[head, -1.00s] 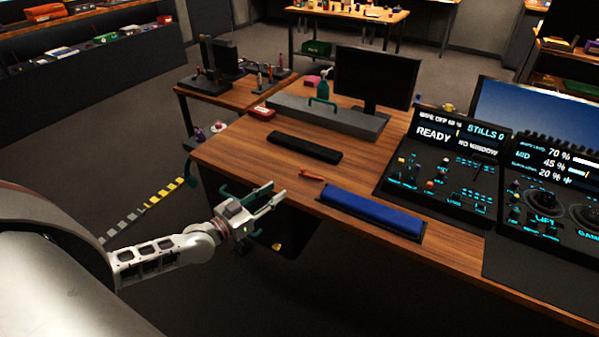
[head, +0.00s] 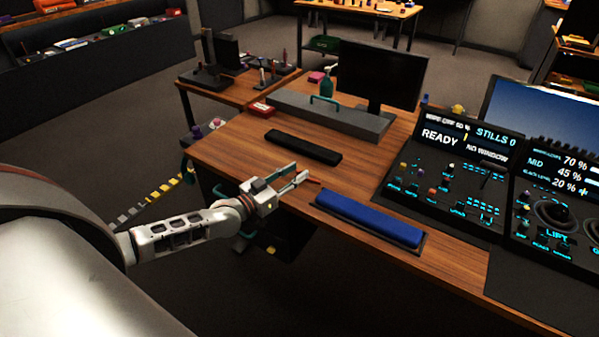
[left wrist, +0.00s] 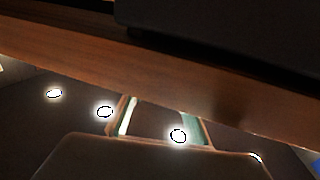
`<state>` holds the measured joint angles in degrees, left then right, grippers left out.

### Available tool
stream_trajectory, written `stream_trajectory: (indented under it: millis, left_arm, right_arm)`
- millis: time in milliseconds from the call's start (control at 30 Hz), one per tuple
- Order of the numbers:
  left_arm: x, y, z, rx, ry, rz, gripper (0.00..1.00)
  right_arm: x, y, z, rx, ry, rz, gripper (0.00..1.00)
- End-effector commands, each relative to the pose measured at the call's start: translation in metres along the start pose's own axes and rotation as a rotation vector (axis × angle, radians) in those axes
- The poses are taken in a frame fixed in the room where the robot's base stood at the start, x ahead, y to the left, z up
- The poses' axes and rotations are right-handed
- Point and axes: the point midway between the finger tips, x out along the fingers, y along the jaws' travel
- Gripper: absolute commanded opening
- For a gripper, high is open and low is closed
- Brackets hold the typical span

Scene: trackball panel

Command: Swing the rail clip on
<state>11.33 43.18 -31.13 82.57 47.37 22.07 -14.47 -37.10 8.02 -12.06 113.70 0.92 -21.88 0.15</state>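A small red-orange piece (head: 314,183) lies at the desk's front edge, just left of the blue padded bar. It is mostly hidden by my gripper, and I cannot tell whether it is the rail clip. My left gripper (head: 300,177) is at the front edge of the desk with its fingertips beside that piece. In the left wrist view the two fingers (left wrist: 160,120) stand apart with nothing visible between them, in front of the wooden desk edge (left wrist: 130,57). Contact with the piece cannot be made out. My right gripper is not in view.
The blue padded bar (head: 368,218) lies right of the gripper. A black bar (head: 303,148) lies behind it. Control panels (head: 449,172) fill the right of the desk, and a monitor (head: 382,73) stands at the back. The wood between the two bars is clear.

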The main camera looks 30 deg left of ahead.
Motion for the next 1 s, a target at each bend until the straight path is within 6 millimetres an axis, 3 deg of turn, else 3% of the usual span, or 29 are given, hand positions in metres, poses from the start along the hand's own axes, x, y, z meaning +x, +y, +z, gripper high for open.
stream_trajectory:
  millis: [200,500,633,1000]
  left_arm:
    - [0.016,0.001,0.001,-0.001,-0.001,0.000,0.28]
    - [0.018,0.001,0.000,-0.001,-0.001,0.001,0.28]
    - [0.018,0.001,0.000,0.000,-0.001,0.001,0.00]
    - [0.017,0.001,-0.001,-0.001,-0.001,-0.008,0.00]
  right_arm:
    - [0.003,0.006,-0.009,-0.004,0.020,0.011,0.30]
    - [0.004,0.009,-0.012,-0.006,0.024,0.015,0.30]
    - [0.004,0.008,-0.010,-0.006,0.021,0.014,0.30]
    - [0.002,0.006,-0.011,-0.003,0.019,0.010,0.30]
